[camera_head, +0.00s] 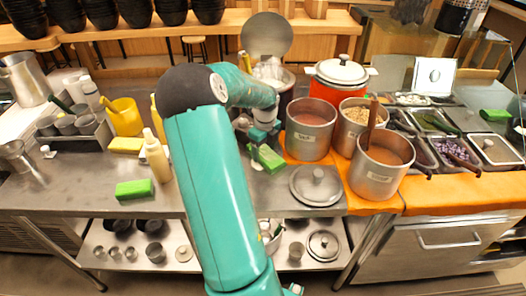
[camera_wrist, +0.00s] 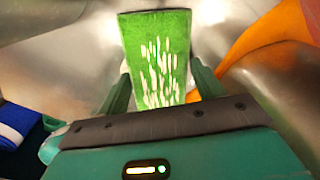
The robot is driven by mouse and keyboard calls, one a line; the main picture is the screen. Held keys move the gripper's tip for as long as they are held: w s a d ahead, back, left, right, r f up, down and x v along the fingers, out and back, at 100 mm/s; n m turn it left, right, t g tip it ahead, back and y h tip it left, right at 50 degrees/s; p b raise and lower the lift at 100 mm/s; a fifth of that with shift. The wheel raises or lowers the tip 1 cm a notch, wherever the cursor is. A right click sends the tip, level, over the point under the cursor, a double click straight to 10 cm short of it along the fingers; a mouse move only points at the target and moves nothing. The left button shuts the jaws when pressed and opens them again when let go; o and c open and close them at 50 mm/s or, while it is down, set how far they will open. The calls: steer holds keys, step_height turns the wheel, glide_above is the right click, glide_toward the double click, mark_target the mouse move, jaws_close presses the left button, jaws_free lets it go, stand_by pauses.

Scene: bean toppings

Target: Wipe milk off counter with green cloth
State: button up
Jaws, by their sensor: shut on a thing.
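My gripper (camera_wrist: 160,92) is shut on a green cloth, a flat rectangular piece (camera_wrist: 155,28) with pale streaks across its face. In the head view the green cloth (camera_head: 268,157) is at the counter's middle, just left of a steel pot, with my gripper (camera_head: 262,140) over it. I cannot tell whether the cloth touches the counter. Another green block-like cloth (camera_head: 134,189) lies on the steel counter (camera_head: 90,195) at the left front. No milk puddle can be made out on the counter; my arm hides part of it.
Steel pots (camera_head: 310,128) and (camera_head: 380,162) stand right of my gripper on an orange cloth (camera_head: 450,200). A pot lid (camera_head: 316,185) lies in front. A cream bottle (camera_head: 157,160) and a yellow pitcher (camera_head: 124,117) stand at left. Bare counter lies at the left front.

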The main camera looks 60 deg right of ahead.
steer(key=shift+s+d, duration=0.25)
steer(key=shift+s, duration=0.25)
steer(key=shift+s+d, duration=0.2)
steer(key=shift+s, duration=0.25)
steer(key=shift+a+f, duration=0.1)
steer(key=shift+w+a, duration=0.1)
steer(key=shift+a, duration=0.6)
steer(key=shift+w+a, duration=0.5)
steer(key=shift+a, duration=0.35)
steer(key=shift+w+a, duration=0.45)
steer(key=shift+a, duration=0.4)
